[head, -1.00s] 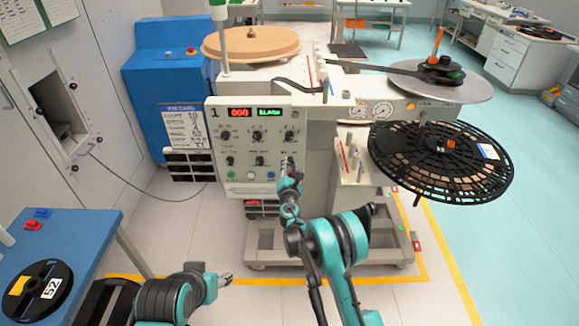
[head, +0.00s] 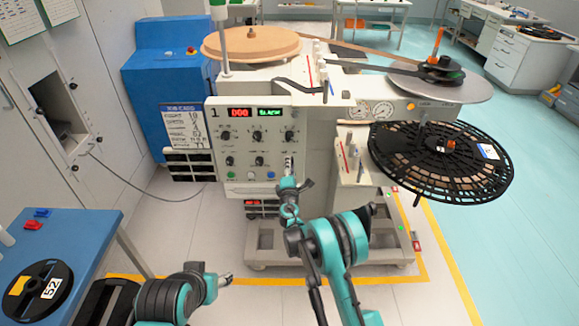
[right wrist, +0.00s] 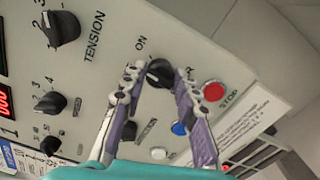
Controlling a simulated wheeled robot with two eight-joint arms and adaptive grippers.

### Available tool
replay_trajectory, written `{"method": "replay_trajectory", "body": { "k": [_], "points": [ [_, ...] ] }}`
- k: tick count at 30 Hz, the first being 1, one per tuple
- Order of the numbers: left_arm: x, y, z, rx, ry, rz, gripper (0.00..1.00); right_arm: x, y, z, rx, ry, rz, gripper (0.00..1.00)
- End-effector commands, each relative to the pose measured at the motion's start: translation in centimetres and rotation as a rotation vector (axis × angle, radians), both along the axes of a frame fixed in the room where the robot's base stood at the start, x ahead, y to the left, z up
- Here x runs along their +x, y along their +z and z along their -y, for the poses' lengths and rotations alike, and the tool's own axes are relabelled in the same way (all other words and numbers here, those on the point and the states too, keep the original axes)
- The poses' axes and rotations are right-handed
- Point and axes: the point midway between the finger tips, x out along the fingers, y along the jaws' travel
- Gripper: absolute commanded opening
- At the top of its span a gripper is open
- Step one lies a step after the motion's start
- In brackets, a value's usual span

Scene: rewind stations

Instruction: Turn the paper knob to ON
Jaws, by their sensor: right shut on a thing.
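The paper knob (right wrist: 160,73) is a dark round knob on the pale control panel (right wrist: 228,60). An ON label stands beside it; the other label is partly covered by a finger. My right gripper (right wrist: 160,78) has its two fingertips on either side of the knob and is shut on it. In the head view my right gripper (head: 289,165) is at the panel's lower right and hides the knob. The knob's pointer direction is not clear. My left gripper (head: 226,279) is low in the head view, away from the panel; its jaws are too small to judge.
Close to the knob are a red STOP button (right wrist: 213,90) and a blue button (right wrist: 179,128). A larger tension knob (right wrist: 61,28) is farther left. A black reel (head: 440,160) juts out right of the machine. A blue table (head: 60,240) is at left.

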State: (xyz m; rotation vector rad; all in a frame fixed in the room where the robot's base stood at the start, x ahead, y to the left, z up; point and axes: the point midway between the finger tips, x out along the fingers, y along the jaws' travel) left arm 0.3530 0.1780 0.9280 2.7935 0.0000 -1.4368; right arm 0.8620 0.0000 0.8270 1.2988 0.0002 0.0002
Motion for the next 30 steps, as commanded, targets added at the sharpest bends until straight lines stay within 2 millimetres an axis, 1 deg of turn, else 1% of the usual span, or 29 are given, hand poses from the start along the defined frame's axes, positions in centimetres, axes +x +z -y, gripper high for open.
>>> {"method": "replay_trajectory", "body": {
  "k": [6, 15, 21, 30],
  "points": [
    [0.00, -0.01, 0.00, 0.000, 0.000, 0.000, 0.49, -0.01, -0.06, 0.06, 0.182, -0.001, 0.000, 0.01],
    [0.00, -0.01, 0.00, 0.000, 0.000, 0.000, 0.49, -0.01, -0.09, 0.07, 0.359, -0.001, 0.000, 0.01],
    [0.00, -0.01, 0.00, 0.000, 0.000, 0.000, 0.49, -0.02, -0.10, 0.07, 0.418, -0.001, 0.000, 0.01],
    [0.00, -0.01, 0.00, 0.000, 0.000, 0.000, 0.49, -0.02, -0.11, 0.07, 0.440, -0.001, 0.000, 0.01]
  ]
}}
